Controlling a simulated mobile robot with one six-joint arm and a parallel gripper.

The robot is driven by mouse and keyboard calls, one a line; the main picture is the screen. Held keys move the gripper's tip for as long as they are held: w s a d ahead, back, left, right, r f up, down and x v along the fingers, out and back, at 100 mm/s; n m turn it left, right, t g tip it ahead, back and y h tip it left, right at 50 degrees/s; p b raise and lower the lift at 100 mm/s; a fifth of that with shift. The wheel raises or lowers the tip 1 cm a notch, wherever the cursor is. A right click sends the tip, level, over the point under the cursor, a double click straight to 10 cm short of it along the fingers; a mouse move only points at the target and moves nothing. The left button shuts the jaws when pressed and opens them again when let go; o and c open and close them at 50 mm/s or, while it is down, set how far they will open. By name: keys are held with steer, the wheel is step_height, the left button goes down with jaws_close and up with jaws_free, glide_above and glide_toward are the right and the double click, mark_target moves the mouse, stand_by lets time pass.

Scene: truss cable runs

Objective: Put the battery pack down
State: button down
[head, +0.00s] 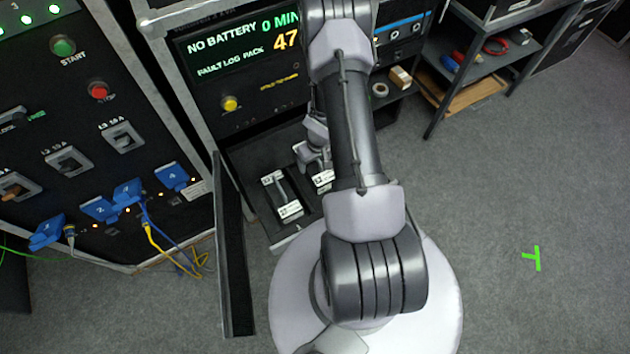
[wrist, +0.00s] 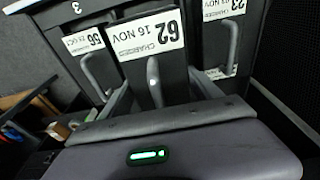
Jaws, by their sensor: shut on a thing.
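My gripper (wrist: 155,84) is shut on the handle (wrist: 153,72) of a dark battery pack (wrist: 150,48). The pack carries a white label reading 62, 16 NOV, CHARGED. It stands between two other packs in the wrist view: one on the left labelled 56 (wrist: 85,42) and one on the right labelled 23 (wrist: 222,10). In the head view my gripper (head: 314,160) is low in the cabinet's lower bay, mostly hidden behind my arm. A pack with white labels (head: 281,194) shows beside it. Whether the held pack rests on the bay floor is hidden.
An open dark door (head: 232,250) stands left of the bay. A panel with blue plugs (head: 127,193) and cables is farther left.

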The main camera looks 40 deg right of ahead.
step_height(320, 180, down, 10)
steer(key=b, duration=0.8)
steer(key=shift+f, duration=0.15)
steer(key=shift+c, duration=0.7)
jaws_free()
